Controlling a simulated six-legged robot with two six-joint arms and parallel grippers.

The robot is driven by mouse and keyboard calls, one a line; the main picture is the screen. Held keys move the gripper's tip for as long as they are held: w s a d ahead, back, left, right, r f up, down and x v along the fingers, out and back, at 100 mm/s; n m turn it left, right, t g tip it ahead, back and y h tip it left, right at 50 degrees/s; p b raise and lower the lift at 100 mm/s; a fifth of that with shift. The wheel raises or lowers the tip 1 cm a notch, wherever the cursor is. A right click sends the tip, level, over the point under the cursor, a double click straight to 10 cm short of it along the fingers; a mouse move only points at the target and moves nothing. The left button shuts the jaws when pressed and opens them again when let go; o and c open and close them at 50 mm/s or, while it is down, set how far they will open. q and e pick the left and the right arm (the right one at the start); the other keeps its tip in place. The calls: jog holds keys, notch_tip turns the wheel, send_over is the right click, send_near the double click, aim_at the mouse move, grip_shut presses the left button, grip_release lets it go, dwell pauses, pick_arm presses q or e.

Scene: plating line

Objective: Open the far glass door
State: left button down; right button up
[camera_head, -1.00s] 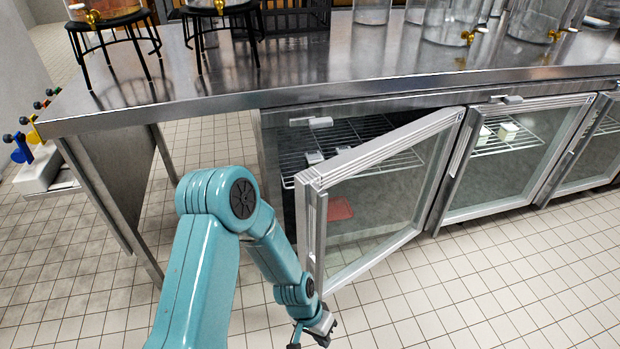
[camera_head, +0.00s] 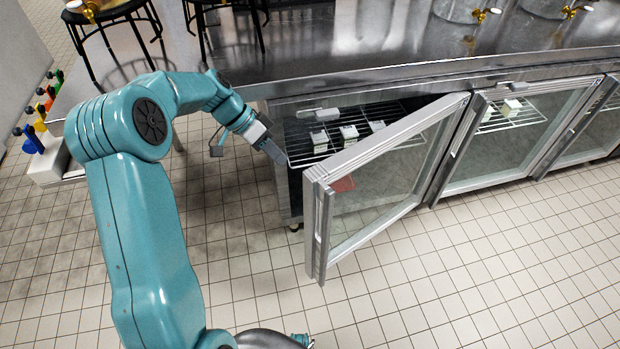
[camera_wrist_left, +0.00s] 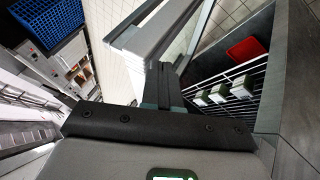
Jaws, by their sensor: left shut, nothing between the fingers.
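The leftmost glass door (camera_head: 376,190) in the row under the counter stands partly open. Its free edge with the upright handle (camera_head: 319,232) is swung out toward me, and its hinge side is at the right. My left gripper (camera_head: 276,153) is shut and empty at the left end of the opening, between the cabinet's side and the free edge. In the left wrist view the shut fingers (camera_wrist_left: 163,84) point into the gap, with the door's frame (camera_wrist_left: 150,35) just beyond and to the left. I cannot tell whether they touch it. My right gripper is not seen.
A wire rack (camera_head: 362,137) with several small cartons (camera_head: 349,133) is inside the cabinet, with a red item (camera_head: 343,184) below. Another glass door (camera_head: 510,137) to the right looks shut. The steel counter (camera_head: 370,45) overhangs above. The tiled floor in front is clear.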

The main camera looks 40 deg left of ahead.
aim_at(309, 187)
pick_arm(q)
jog(key=d+f, duration=0.2)
jog(key=d, duration=0.1)
jog(key=w+d+f, duration=0.1)
jog(key=d+f, duration=0.1)
jog(key=f, duration=0.1)
jog(key=d+f, duration=0.2)
jog(key=d, duration=0.1)
jog(key=shift+w+d+f, duration=0.3)
jog(key=shift+d+f, duration=0.05)
jog(key=shift+f, duration=0.05)
jog(key=shift+s+d, duration=0.1)
jog(key=shift+d, duration=0.35)
